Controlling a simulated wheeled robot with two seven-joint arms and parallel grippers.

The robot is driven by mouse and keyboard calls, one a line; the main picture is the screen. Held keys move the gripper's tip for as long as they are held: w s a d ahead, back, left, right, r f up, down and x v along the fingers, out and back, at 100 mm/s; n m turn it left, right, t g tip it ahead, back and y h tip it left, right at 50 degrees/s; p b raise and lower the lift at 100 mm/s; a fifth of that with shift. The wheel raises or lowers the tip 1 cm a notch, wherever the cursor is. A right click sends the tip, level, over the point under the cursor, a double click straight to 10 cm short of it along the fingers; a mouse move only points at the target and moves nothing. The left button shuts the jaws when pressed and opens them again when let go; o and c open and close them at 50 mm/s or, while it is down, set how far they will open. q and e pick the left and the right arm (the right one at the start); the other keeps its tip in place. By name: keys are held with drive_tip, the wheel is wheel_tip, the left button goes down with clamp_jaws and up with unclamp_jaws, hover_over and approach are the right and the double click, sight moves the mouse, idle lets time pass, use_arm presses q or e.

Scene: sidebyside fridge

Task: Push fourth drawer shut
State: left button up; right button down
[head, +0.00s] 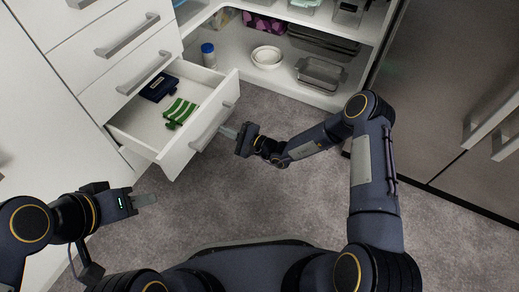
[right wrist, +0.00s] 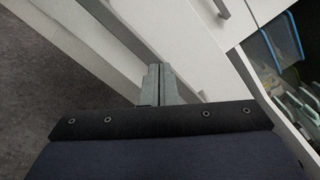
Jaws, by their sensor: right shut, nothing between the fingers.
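The fourth drawer (head: 200,140) is a white drawer pulled out at the bottom of the drawer stack, with a grey bar handle on its front. A dark blue item and a green item lie inside. My right gripper (head: 228,132) is shut and empty, its fingertips at the drawer front beside the handle. In the right wrist view its closed fingers (right wrist: 160,74) overlap the grey handle bar (right wrist: 118,35); I cannot tell whether they touch. My left gripper (head: 150,199) looks shut and empty, low in front of the cabinet and apart from the drawer.
Three shut drawers with bar handles (head: 128,36) stand above the open one. To the right is an open shelf with white bowls (head: 267,57), a blue-capped jar (head: 208,54) and a glass dish (head: 320,73). A dark fridge door (head: 440,90) stands at right. Grey carpet lies clear in front.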

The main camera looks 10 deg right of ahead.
sight(191, 115)
drive_tip(key=shift+b+x, duration=0.35)
drive_tip(key=shift+x, duration=1.15)
drive_tip(key=b+x, duration=0.1)
drive_tip(key=x, duration=0.7)
drive_tip(key=shift+b, duration=0.3)
drive_tip(key=shift+x, duration=1.95)
